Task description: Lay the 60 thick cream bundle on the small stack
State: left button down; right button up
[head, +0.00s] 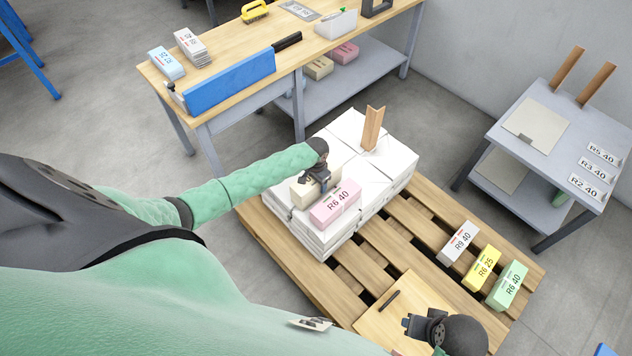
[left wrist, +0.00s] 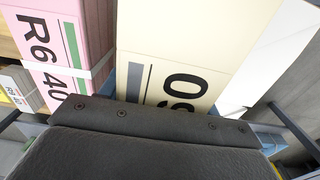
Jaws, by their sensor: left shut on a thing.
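The cream bundle (head: 301,194) is at the top of the white paper stack (head: 345,135) on the pallet, just left of a pink R6 40 bundle (head: 336,204). My left gripper (head: 318,182) is shut on it. In the left wrist view the cream bundle (left wrist: 190,50) shows its black number upside down, beside the pink bundle (left wrist: 68,35). I cannot tell whether it rests on the stack or hangs just above. My right gripper (head: 424,325) is over a plain wooden board at the bottom; its fingers are unclear. I cannot tell which stack is the small one.
A wooden corner post (head: 373,128) rises from the white stack. Grey, yellow and green bundles (head: 507,285) lie on the pallet's right (head: 410,215). The workbench (head: 240,45) holds small bundle piles (head: 192,48). A grey side table (head: 550,140) stands at right.

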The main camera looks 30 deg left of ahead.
pick_arm(q)
jog(key=shift+w, duration=0.1)
pick_arm(e)
jog(key=shift+d, duration=0.15)
pick_arm(q)
jog(key=shift+f, duration=0.15)
pick_arm(e)
jog(key=shift+f, duration=0.1)
pick_arm(q)
jog(key=shift+c, duration=2.1)
grip_release()
jog(key=shift+o, duration=0.7)
jog(key=shift+f, duration=0.2)
notch_tip(320, 180, up, 7)
jog(key=shift+r+b, duration=0.1)
jog(key=shift+b, duration=0.25)
jog(key=shift+r, duration=0.45)
pick_arm(e)
jog(key=shift+w+a+f, duration=0.3)
jog(key=shift+a+f, duration=0.15)
jog(key=shift+a, duration=0.35)
